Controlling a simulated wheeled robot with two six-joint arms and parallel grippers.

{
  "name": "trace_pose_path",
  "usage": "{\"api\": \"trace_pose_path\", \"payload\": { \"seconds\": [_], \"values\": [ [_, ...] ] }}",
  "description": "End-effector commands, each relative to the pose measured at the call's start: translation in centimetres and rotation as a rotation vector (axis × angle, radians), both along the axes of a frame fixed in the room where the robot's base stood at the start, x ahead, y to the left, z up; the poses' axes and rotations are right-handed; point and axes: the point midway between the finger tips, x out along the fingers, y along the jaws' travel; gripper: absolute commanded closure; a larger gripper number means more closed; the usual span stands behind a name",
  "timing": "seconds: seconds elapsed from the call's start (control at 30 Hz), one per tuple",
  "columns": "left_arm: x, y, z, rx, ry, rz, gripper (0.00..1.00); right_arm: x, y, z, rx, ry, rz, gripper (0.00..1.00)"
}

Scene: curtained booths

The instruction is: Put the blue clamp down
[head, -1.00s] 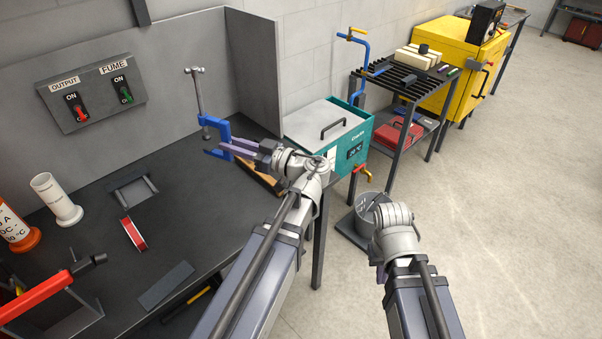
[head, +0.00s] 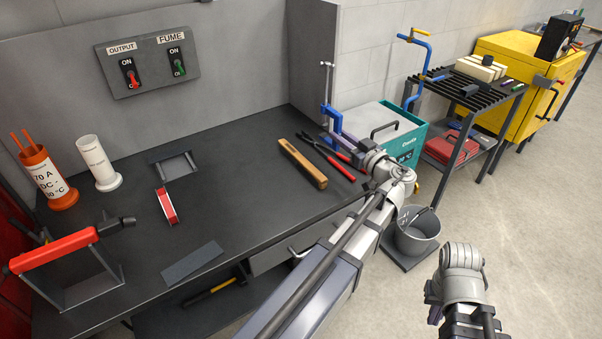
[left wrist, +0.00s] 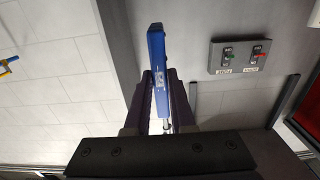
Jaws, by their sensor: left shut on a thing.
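The blue clamp (head: 334,117) is in my left gripper (head: 352,148), near the right end of the dark workbench (head: 240,140) in the head view. Its metal screw stands upright in front of the grey side panel. In the left wrist view, the clamp's blue bar (left wrist: 159,75) sits between the two dark fingers of my left gripper (left wrist: 160,95), which is shut on it. I cannot tell whether the clamp touches the bench. My right arm shows at the lower right of the head view, but its fingertips are out of frame.
A wooden-handled tool (head: 303,164) and red-handled pliers (head: 330,158) lie near the clamp. A red roll (head: 167,205), a flat grey plate (head: 192,264) and a white cylinder (head: 98,163) are further left. A teal box (head: 410,145) stands beyond the bench's right end.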

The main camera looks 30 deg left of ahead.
Motion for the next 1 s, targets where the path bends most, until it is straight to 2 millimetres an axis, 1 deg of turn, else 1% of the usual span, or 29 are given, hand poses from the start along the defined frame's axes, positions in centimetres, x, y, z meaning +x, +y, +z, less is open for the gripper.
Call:
{"api": "trace_pose_path", "payload": {
  "seconds": [0.13, 0.27, 0.63, 0.73, 0.9, 1.0],
  "values": [
    [0.1, 0.0, 0.0, 0.003, 0.000, -0.003, 1.00, 0.0, 0.0, -0.1, 0.000, 0.000, 0.000, 1.00],
    [0.0, 0.0, -0.9, 0.003, 0.000, -0.002, 1.00, 0.0, 0.0, -1.0, 0.000, 0.000, 0.000, 1.00],
    [0.0, 0.0, -5.9, 0.003, 0.000, -0.001, 1.00, 0.0, 0.0, -5.9, 0.000, 0.000, 0.000, 1.00],
    [0.0, 0.0, -6.3, 0.003, 0.000, -0.001, 1.00, 0.0, 0.0, -6.4, 0.000, 0.000, 0.000, 1.00],
    [0.0, 0.0, -6.2, 0.003, 0.000, -0.001, 1.00, 0.0, 0.0, -6.3, 0.000, 0.000, 0.000, 1.00],
    [0.0, 0.0, -6.8, 0.003, 0.000, -0.001, 1.00, 0.0, 0.0, -6.9, 0.000, 0.000, 0.000, 1.00]
  ]
}}
